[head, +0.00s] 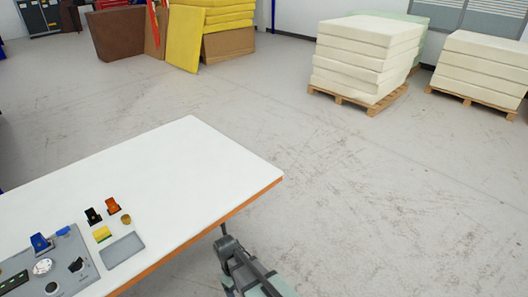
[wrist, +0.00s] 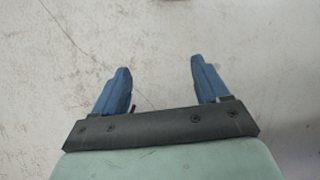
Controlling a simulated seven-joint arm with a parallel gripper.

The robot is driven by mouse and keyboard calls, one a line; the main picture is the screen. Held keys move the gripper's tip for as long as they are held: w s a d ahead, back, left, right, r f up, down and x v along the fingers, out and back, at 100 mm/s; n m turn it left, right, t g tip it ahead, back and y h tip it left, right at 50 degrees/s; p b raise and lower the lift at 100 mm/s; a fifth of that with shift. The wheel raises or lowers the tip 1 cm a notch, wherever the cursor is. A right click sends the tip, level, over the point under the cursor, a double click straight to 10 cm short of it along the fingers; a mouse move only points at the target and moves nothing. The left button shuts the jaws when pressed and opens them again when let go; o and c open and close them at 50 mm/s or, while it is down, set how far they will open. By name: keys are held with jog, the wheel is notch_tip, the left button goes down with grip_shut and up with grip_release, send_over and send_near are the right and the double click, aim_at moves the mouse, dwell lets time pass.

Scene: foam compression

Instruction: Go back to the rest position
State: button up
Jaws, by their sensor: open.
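My gripper shows in the wrist view (wrist: 160,82), with its two blue fingers spread apart and nothing between them. Only bare floor lies beneath it there. In the head view my arm is at the bottom centre, beside the right edge of the white table (head: 170,165) and off its top. The gripper's fingertips cannot be made out clearly in the head view.
A grey panel (head: 75,262) with a dial and blue parts sits at the table's near left. A yellow block (head: 102,234), black and orange clips (head: 113,205), a brass piece (head: 126,219) and a grey plate (head: 122,250) lie beside it. Foam stacks (head: 365,55) stand on pallets behind.

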jog(key=s+d+f+m+g, duration=0.1)
jog(key=s+d+f+m, duration=0.15)
jog(key=d, duration=0.25)
jog(key=s+d+f+m+y, duration=0.1)
jog(key=s+d+f, duration=0.25)
jog(key=d, duration=0.25)
jog(key=s+d+f+m+g, duration=0.1)
jog(key=s+d+f+m, duration=0.1)
jog(key=d+f, duration=0.25)
jog(key=s+d+f+m+g+y, duration=0.1)
jog(key=s+d+f+m, duration=0.3)
jog(key=s+d, duration=0.5)
jog(key=s, duration=0.3)
jog(key=shift+s+d+f+y, duration=0.15)
jog(key=shift+s+d+y, duration=0.1)
jog(key=shift+s+y, duration=0.15)
